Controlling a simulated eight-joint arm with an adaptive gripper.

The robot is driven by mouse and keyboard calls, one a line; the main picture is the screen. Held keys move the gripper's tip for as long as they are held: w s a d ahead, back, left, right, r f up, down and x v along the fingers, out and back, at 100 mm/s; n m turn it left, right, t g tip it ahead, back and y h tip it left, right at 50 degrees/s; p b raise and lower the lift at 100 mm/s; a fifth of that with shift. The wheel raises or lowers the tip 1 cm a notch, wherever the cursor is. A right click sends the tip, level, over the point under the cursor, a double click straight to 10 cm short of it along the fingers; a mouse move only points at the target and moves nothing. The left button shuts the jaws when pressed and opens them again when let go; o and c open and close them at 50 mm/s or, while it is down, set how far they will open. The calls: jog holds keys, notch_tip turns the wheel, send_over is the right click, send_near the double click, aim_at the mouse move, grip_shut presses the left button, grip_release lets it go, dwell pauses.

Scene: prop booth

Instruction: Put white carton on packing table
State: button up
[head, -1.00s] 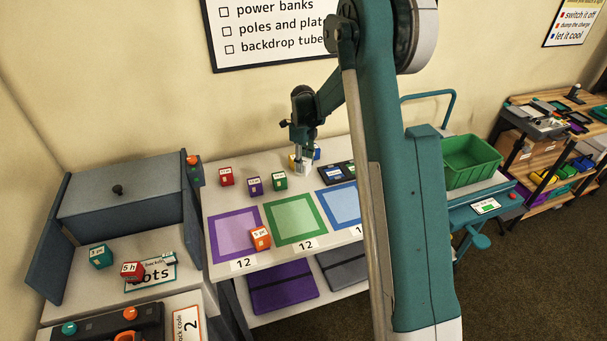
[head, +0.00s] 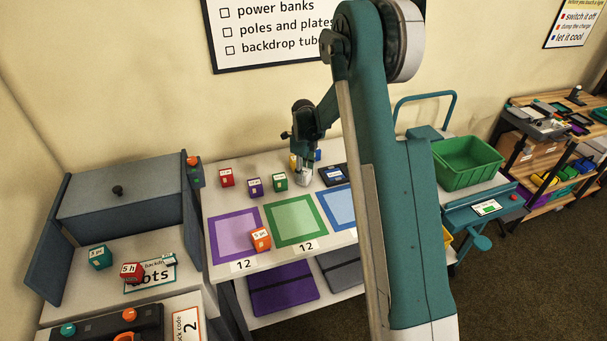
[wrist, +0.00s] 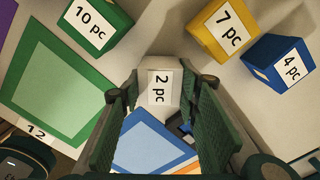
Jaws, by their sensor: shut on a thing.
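The white carton, labelled "2 pc" (wrist: 159,88), is between the two fingers of my gripper (wrist: 157,100) in the wrist view. The fingers are shut on its sides. In the head view my gripper (head: 304,168) is low over the back half of a pale table (head: 230,198) with coloured squares, and the carton (head: 304,178) shows at its tip. I cannot tell whether the carton touches the tabletop.
Red (head: 227,177), purple (head: 255,187) and green (head: 280,181) boxes stand left of the carton. Yellow (wrist: 223,30) and blue (wrist: 279,61) boxes stand close by. A green crate (head: 466,160) is at right.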

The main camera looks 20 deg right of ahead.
jog(key=shift+f, duration=0.15)
jog(key=o, duration=0.9)
jog(key=shift+r, duration=0.2)
notch_tip(320, 180, up, 12)
jog(key=shift+p, duration=0.5)
dwell(0.3)
